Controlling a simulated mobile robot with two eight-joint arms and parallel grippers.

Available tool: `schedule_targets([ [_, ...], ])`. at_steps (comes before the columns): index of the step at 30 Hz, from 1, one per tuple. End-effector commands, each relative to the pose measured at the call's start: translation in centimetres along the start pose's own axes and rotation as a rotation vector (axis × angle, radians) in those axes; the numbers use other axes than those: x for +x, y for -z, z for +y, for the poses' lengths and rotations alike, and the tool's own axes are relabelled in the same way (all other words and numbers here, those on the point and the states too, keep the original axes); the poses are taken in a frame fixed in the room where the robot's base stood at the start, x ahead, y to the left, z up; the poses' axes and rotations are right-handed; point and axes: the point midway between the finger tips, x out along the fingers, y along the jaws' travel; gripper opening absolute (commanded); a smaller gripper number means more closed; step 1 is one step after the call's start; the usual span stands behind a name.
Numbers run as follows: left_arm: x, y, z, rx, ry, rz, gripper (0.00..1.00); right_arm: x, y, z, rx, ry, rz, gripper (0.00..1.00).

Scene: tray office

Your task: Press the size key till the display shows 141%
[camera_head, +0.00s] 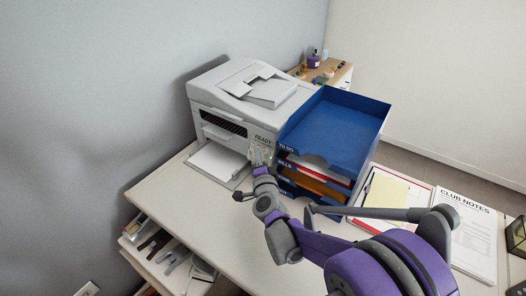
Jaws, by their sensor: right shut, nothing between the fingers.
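A light grey printer (238,98) stands on the desk against the wall. The word READY shows on its front, at the right end (263,139). Small marks that may be keys lie just below it, too small to read; I cannot pick out the size key or a percentage. I cannot tell whether the fingertips touch a key. My left gripper is not in view.
A blue stack of trays (335,125) with papers stands close to the right of the printer and my right arm. A clipboard (386,193) and club notes sheets (466,225) lie further right. The desk front (215,220) is clear.

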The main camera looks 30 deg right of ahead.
Motion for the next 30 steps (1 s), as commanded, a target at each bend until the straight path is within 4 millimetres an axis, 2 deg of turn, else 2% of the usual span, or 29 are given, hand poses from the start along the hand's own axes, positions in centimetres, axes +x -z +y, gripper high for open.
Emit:
schedule_targets([
  [12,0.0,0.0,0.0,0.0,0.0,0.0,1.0,-2.8,-2.0,-2.0,0.001,0.0,-0.001,0.0],
  [30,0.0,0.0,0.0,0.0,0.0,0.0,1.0,-3.0,-2.2,-2.2,0.0,-0.001,0.0,0.0],
])
